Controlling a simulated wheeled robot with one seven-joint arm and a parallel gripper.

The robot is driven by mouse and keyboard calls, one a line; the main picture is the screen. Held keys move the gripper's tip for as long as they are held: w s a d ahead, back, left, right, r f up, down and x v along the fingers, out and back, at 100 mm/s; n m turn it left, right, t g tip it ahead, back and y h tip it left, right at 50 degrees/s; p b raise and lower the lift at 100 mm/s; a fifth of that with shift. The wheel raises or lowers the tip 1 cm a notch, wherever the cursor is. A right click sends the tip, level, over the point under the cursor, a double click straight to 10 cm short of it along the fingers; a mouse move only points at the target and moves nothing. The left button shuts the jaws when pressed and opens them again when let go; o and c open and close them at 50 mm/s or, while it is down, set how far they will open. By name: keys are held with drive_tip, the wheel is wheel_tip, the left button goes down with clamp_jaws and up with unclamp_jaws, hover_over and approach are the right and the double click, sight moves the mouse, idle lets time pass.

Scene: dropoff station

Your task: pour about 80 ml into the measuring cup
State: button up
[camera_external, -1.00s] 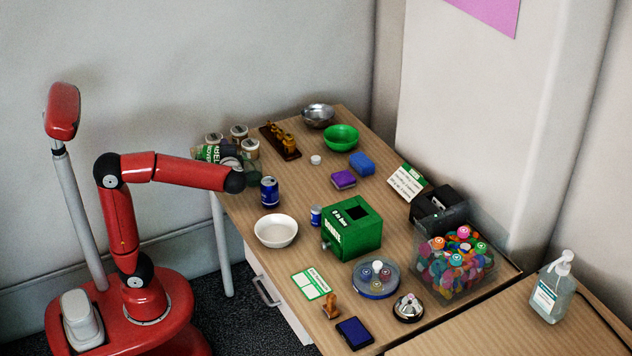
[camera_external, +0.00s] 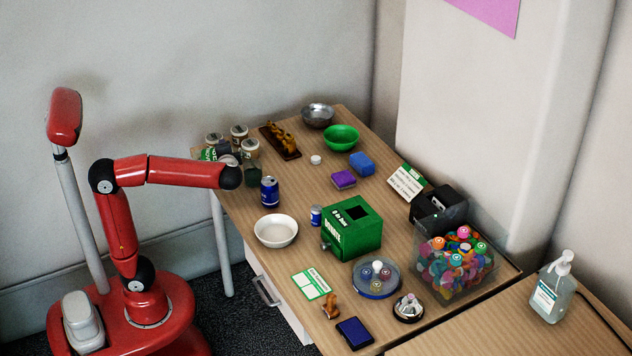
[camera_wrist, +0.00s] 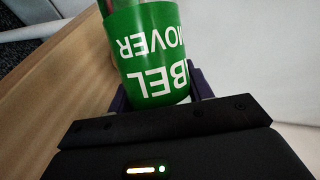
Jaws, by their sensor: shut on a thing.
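My gripper (camera_wrist: 162,92) is shut on a green container (camera_wrist: 150,50) with white lettering that reads in part "BEL" and "MOVER". In the wrist view the lettering is upside down and the container sits between the dark fingers. In the external view the green container (camera_external: 208,154) shows only in part, at the table's far left edge beside the jars, behind my gripper (camera_external: 228,160). A small dark green vessel (camera_external: 252,172) stands just right of my gripper; I cannot tell if it is the measuring cup. Whether liquid is flowing cannot be seen.
Several lidded jars (camera_external: 239,134) stand close behind my gripper. A blue can (camera_external: 270,192) and a white bowl (camera_external: 276,231) stand in front to the right. A green box (camera_external: 352,236) is further right. The wooden table (camera_external: 300,185) is bare between the can and the sponges.

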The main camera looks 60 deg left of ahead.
drive_tip(key=shift+s+a+f+n+b, duration=0.1)
drive_tip(key=shift+s+f+n+b, duration=0.1)
drive_tip(key=shift+f, duration=0.2)
drive_tip(key=shift+s+a+f+n+b, duration=0.1)
drive_tip(key=shift+s+f+n+b, duration=0.1)
drive_tip(key=shift+f, duration=0.2)
drive_tip(key=shift+w+r, duration=0.1)
drive_tip(key=shift+r, duration=0.1)
drive_tip(key=shift+f+n+t+h+b, duration=0.25)
drive_tip(key=shift+n+t+h+b, duration=0.05)
drive_tip(key=shift+b, duration=0.25)
drive_tip(key=shift+r, duration=0.15)
drive_tip(key=shift+w, duration=0.1)
idle(0.5)
